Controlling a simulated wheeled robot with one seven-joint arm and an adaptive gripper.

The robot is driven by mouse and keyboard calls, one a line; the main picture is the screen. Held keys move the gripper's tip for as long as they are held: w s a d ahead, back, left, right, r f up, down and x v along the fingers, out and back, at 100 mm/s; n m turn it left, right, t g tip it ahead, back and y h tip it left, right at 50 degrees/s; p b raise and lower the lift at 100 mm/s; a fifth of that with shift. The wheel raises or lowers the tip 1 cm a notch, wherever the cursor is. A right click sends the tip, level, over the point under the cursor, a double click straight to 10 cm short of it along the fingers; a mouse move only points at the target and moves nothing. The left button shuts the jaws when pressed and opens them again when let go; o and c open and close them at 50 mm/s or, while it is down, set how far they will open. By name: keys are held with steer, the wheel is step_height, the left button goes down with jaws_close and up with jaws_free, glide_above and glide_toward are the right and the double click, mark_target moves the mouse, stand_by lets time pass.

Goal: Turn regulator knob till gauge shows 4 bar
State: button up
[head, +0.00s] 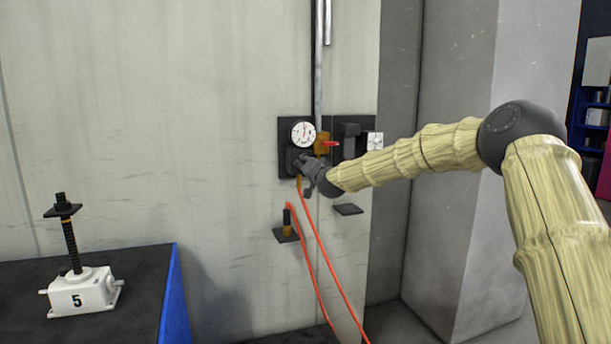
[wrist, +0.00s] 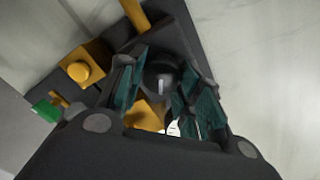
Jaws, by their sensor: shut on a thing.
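The white round gauge (head: 303,132) sits on a dark panel (head: 285,150) on the wall, its dial too small to read in the head view. My gripper (head: 300,163) is at the panel just below the gauge. In the wrist view my gripper (wrist: 160,95) has its teal finger pads on both sides of the dark round regulator knob (wrist: 160,70), which carries a pale mark. It is shut on the knob. A sliver of the white gauge (wrist: 173,128) shows behind the fingers; most of it is hidden.
A red-handled valve (head: 331,143) on a brass block is right of the gauge. A white box (head: 375,140) is further right. Orange hoses (head: 317,250) hang below the panel. A small wall shelf (head: 286,235) is lower left. A white screw jack (head: 80,292) stands on the dark bench (head: 140,270).

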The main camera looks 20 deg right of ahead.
steer(key=shift+d+f+m+b, duration=0.1)
steer(key=shift+f+m+b, duration=0.05)
steer(key=shift+m+b, duration=0.9)
steer(key=shift+m, duration=0.35)
steer(key=o, duration=1)
steer(key=shift+d, duration=0.1)
steer(key=shift+o, duration=0.2)
steer(key=s, duration=1.2)
steer(key=shift+d, duration=0.2)
